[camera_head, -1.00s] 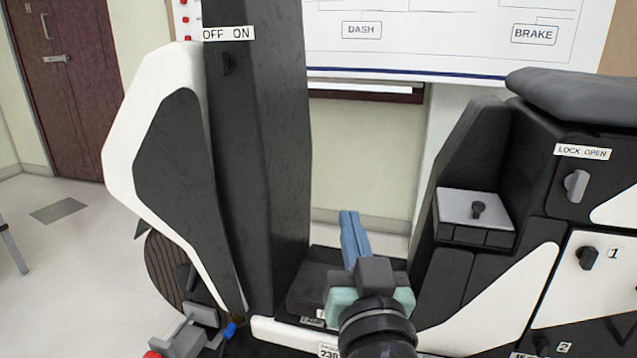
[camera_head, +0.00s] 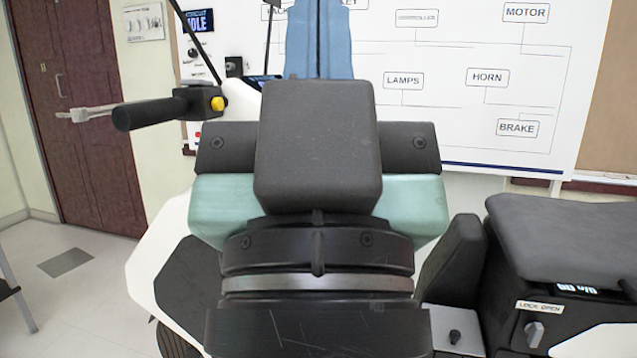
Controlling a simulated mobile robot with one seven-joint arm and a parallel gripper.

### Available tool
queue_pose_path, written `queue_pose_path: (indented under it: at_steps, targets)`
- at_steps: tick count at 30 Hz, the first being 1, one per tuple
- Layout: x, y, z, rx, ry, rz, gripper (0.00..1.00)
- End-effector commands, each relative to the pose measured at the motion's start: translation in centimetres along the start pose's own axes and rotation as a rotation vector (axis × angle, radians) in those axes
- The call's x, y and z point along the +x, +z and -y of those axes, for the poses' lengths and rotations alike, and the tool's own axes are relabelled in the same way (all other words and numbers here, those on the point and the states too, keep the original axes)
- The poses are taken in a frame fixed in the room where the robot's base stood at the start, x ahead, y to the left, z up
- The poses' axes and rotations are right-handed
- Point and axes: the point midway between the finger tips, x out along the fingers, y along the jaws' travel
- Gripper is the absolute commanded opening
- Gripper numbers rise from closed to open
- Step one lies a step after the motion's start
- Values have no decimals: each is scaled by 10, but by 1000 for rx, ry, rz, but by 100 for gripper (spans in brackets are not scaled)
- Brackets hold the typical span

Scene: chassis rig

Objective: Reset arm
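My gripper (camera_head: 319,35) is raised close in front of the head camera, pointing up and away. Its dark wrist and pale green body fill the middle of the view. Its blue fingers show at the top edge, side by side with a thin dark line between them; their tips are cut off by the frame, so whether they are parted or hold anything is hidden. Behind my arm is the black and white vehicle rig, with its white front panel (camera_head: 150,245) at the left and its dark seat (camera_head: 575,235) at the right.
A handlebar grip (camera_head: 150,112) with a yellow button (camera_head: 217,103) and a lever stands left of my gripper. A whiteboard (camera_head: 470,120) with a labelled diagram hangs behind. A lock knob (camera_head: 533,334) is below the seat. Open floor (camera_head: 75,300) lies at the left, before a brown door (camera_head: 85,120).

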Motion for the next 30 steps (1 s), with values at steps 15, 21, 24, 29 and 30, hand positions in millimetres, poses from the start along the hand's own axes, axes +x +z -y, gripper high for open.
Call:
queue_pose_path:
  at_steps: [15,21,24,29,30]
  targets:
    - [127,-120,0,1,-1,1,0]
    - [148,-139,0,1,-2,2,0]
    - [151,-142,0,1,-2,2,0]
    - [150,-141,0,1,-2,1,0]
    - [149,-141,0,1,-2,1,0]
